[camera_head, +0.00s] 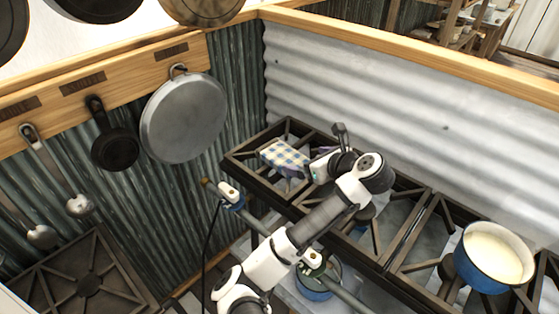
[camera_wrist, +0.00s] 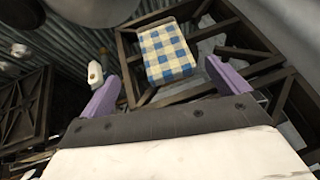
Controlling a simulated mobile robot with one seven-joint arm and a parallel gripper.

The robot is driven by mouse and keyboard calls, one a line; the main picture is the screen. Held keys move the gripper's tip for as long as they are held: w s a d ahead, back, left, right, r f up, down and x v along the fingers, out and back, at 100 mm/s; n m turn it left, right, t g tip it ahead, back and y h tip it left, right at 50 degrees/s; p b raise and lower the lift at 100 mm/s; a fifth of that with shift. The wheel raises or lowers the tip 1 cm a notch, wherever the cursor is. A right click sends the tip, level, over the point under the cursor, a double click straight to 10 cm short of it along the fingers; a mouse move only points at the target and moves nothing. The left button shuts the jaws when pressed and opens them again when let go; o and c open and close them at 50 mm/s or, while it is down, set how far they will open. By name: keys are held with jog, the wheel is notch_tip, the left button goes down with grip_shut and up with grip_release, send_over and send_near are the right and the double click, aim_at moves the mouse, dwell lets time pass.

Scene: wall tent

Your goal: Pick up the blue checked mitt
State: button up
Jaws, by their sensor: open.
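The blue checked mitt (camera_head: 284,157), white with blue squares, lies on the far left burner grate of the stove (camera_head: 233,163). In the wrist view the mitt (camera_wrist: 166,53) lies ahead of my gripper, between the lines of its two purple fingers. My gripper (camera_wrist: 160,85) is open and empty, and the mitt is apart from the fingers. In the head view my gripper (camera_head: 312,168) is just right of the mitt, and my wrist partly hides it. The mitt's underside is hidden.
A blue pot with pale contents (camera_head: 494,256) stands on the right burner. Another blue pot (camera_head: 318,281) sits below the stove front. Pans, including a large grey one (camera_head: 183,117), and ladles (camera_head: 80,205) hang at left. A corrugated wall (camera_head: 370,115) stands behind the stove.

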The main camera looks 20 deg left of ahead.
jog(key=b+x, duration=0.4)
jog(key=b, duration=0.1)
jog(key=shift+f, duration=0.25)
jog(key=x, duration=0.1)
jog(key=b+x, duration=0.1)
jog(key=shift+w+a+r, duration=0.1)
jog(key=shift+w+a, duration=0.1)
jog(key=shift+a, duration=0.1)
jog(key=b+x, duration=0.2)
jog(key=x, duration=0.2)
jog(key=shift+w+b, duration=0.2)
jog(key=shift+b, duration=0.2)
jog(key=shift+w+a+f, duration=0.25)
jog(key=shift+a+f, duration=0.1)
jog(key=shift+a, duration=0.05)
jog(key=shift+r, duration=0.1)
jog(key=c, duration=0.7)
jog(key=shift+c, duration=0.2)
notch_tip(320, 180, up, 13)
jog(key=b, duration=0.1)
notch_tip(320, 180, up, 7)
jog(key=p, duration=0.6)
send_over(283, 155)
jog(key=shift+s+d, duration=0.15)
jog(key=shift+d, duration=0.25)
